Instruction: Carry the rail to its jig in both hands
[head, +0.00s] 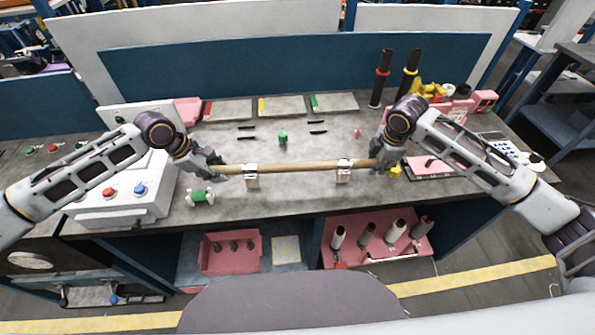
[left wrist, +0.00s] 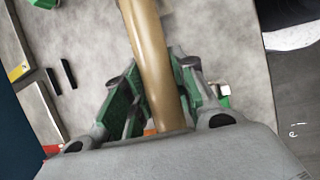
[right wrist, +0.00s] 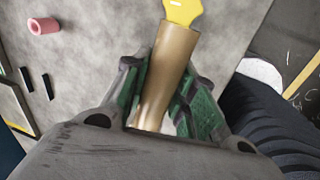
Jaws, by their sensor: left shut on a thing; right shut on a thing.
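The rail (head: 300,167) is a long tan rod, held roughly level across the front of the bench. My left gripper (head: 216,168) is shut on its left end and my right gripper (head: 377,163) is shut on its right end. The rail shows between the green-padded fingers in the left wrist view (left wrist: 150,50) and in the right wrist view (right wrist: 170,65). Two white uprights, seemingly the jig, stand beneath it: a left one (head: 251,179) and a right one (head: 343,175). The rail overlaps their tops; I cannot tell whether it touches them.
A green-and-white part (head: 200,197) lies by my left gripper. A white button box (head: 120,200) stands at left. Small green (head: 283,138) and pink (head: 357,133) parts sit behind the rail. A yellow piece (right wrist: 182,10) shows beyond the rail's end. Dark posts (head: 381,80) stand at back right.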

